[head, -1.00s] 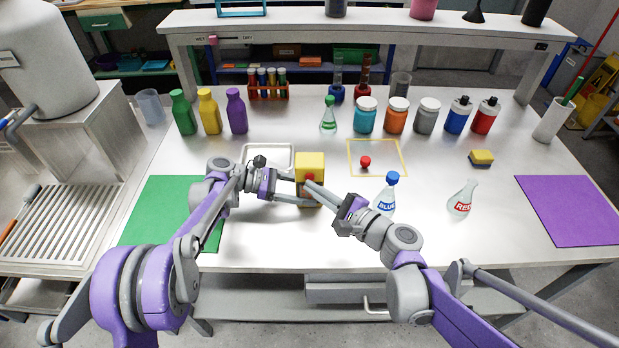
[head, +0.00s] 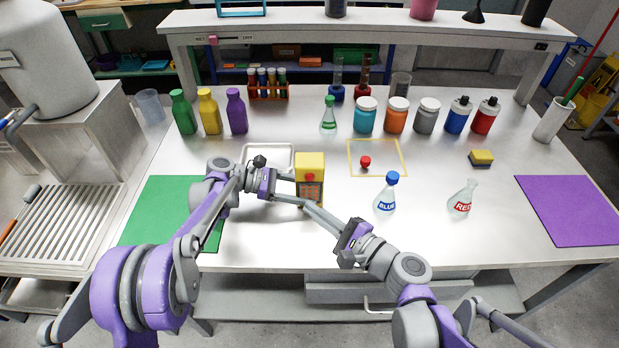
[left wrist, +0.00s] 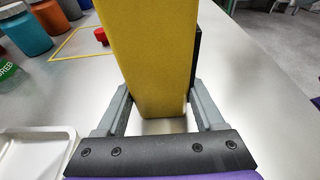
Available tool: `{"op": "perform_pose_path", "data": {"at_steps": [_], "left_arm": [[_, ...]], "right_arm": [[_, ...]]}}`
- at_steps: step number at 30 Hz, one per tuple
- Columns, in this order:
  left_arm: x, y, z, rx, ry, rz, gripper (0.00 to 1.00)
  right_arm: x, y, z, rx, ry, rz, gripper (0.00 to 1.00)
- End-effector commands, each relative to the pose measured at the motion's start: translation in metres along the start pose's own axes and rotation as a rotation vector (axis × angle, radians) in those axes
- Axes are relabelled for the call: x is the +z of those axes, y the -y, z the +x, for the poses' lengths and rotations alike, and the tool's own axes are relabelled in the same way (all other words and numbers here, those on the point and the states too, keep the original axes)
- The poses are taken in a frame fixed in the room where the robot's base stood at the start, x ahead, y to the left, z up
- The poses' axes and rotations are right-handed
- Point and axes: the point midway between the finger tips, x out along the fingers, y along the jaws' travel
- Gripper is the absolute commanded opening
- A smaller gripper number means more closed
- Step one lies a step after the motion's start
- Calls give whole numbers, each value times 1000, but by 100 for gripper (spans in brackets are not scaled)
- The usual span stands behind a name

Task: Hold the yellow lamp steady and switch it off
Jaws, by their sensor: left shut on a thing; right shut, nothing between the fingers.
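The yellow lamp (head: 310,163) stands upright on the bench, with an orange-brown panel on its front. Its yellow side fills the middle of the left wrist view (left wrist: 160,55). My left gripper (head: 298,188) is shut on the lamp from the left; in the left wrist view its fingers (left wrist: 165,112) lie on either side of the body. My right gripper (head: 308,208) is shut and empty, its tips low in front of the lamp. I cannot tell whether the tips touch it. The lamp's switch is too small to make out, and whether it is lit is unclear.
A blue-labelled flask (head: 386,195) stands right of the lamp, close to my right arm. A white tray (head: 284,150) lies behind my left gripper. A yellow outlined square (head: 400,172) holds a small red knob (head: 365,162). Bottles and jars line the back.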

Motion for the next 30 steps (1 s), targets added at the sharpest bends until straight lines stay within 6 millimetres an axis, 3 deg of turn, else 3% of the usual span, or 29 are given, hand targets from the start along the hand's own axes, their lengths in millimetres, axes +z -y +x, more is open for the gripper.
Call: {"op": "perform_pose_path", "data": {"at_steps": [9, 10, 15, 23, 30], "left_arm": [[0, 0, 0, 0, 0, 0, 39], [0, 0, 0, 0, 0, 0, 73], [0, 0, 0, 0, 0, 0, 100], [0, 0, -2, 0, 0, 0, 100], [0, -1, -39, 4, -1, -1, 100]], "right_arm": [[2, -2, -3, 0, 0, 0, 0], [2, -2, -3, 0, 0, 0, 0], [2, -2, -3, 0, 0, 0, 0], [2, -2, -3, 0, 0, 0, 0], [2, -2, -3, 0, 0, 0, 0]]}}
